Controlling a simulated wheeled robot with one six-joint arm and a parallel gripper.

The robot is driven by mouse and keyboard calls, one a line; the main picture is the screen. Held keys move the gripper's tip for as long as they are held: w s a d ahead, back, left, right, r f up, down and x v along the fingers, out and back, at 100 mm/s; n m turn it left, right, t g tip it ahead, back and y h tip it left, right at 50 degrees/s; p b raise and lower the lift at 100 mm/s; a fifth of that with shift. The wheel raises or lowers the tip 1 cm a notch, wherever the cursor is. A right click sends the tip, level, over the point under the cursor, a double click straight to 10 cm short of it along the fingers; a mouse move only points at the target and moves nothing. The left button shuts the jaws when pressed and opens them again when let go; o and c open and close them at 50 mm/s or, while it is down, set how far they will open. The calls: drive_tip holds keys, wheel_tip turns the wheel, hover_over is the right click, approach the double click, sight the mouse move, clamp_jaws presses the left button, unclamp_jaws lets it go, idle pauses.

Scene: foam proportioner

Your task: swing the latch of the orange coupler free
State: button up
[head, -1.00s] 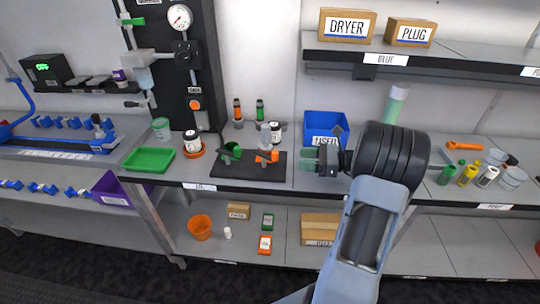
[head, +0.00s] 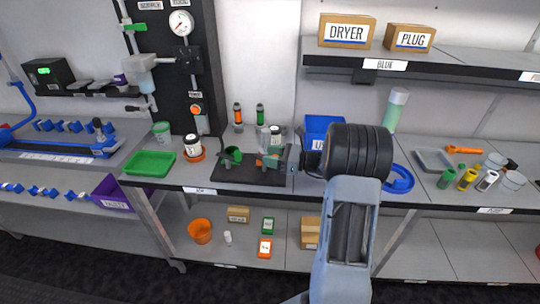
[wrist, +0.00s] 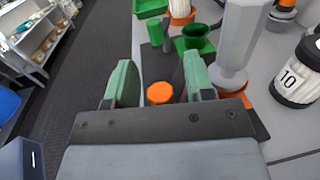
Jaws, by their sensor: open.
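The orange coupler (head: 259,162) is on a black mat on the bench, mostly hidden by my gripper (head: 270,159) in the head view. In the wrist view its orange body (wrist: 236,92) shows beside and behind the right finger, next to a thick grey upright post (wrist: 238,45). A round orange end (wrist: 160,93), perhaps the latch's, appears between my two green fingers. My gripper (wrist: 160,78) is open, with a finger on either side of that end; I cannot tell whether either touches it. The green coupler (head: 233,154) stands to the left.
A white bottle marked 10 (wrist: 298,75) stands close to the right in the wrist view. A blue bin (head: 318,127) stands behind my wrist.

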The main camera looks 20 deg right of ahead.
drive_tip(key=shift+w+a, duration=0.2)
drive_tip(key=shift+a, duration=0.05)
